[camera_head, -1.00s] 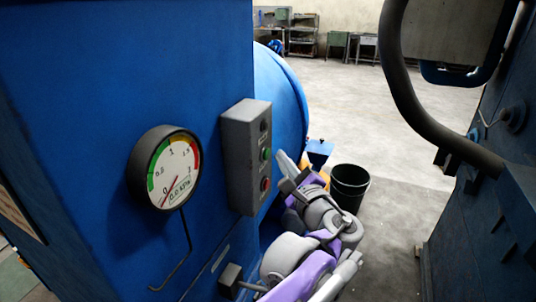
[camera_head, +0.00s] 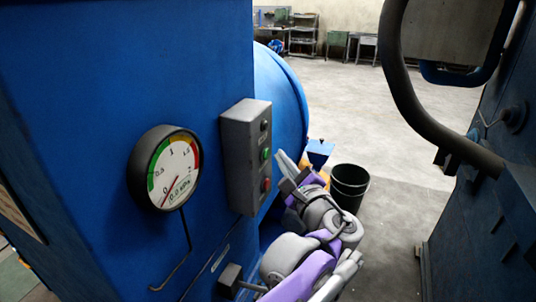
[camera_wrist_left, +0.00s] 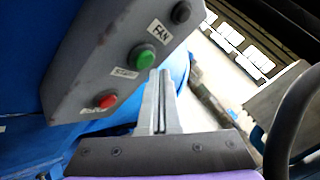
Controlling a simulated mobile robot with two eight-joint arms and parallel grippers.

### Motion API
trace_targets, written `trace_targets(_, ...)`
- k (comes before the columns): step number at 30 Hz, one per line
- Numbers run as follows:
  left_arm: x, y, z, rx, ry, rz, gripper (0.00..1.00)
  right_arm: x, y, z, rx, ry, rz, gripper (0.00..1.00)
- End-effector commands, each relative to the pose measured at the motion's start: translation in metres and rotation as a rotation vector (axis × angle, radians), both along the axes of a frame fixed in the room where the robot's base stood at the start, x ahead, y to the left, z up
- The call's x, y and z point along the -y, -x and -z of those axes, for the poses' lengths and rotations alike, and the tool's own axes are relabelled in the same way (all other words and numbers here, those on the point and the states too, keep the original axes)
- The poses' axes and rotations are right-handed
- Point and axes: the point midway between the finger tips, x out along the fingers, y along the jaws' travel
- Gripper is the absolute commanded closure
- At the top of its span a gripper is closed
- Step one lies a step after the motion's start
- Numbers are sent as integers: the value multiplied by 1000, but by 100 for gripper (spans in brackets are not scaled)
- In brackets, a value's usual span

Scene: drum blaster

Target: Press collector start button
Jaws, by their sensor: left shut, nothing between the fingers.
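A grey control box (camera_head: 238,160) is fixed to the blue machine wall. It carries a green button (camera_head: 265,154) with a red button (camera_head: 266,184) below it and a dark round part (camera_head: 264,125) at the top. My left gripper (camera_head: 284,160) is shut and empty, just right of the box. In the left wrist view its fingertips (camera_wrist_left: 158,76) are close to the green button; contact is not clear. My right gripper is out of view.
A round gauge (camera_head: 170,170) with a thin pipe sits left of the box. A black bucket (camera_head: 349,187) stands on the floor beyond my arm. Dark blue machinery with a thick curved hose (camera_head: 405,95) is at right. Open floor lies behind.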

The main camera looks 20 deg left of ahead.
Motion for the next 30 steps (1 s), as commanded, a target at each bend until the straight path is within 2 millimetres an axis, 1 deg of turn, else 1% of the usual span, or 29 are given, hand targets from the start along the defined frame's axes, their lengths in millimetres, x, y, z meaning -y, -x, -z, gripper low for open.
trace_targets(17,0,0,0,0,0,0,100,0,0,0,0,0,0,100)
trace_targets(26,-8,0,-1,1,0,-1,100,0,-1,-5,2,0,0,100)
trace_targets(30,-9,0,0,0,0,0,100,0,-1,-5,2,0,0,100)
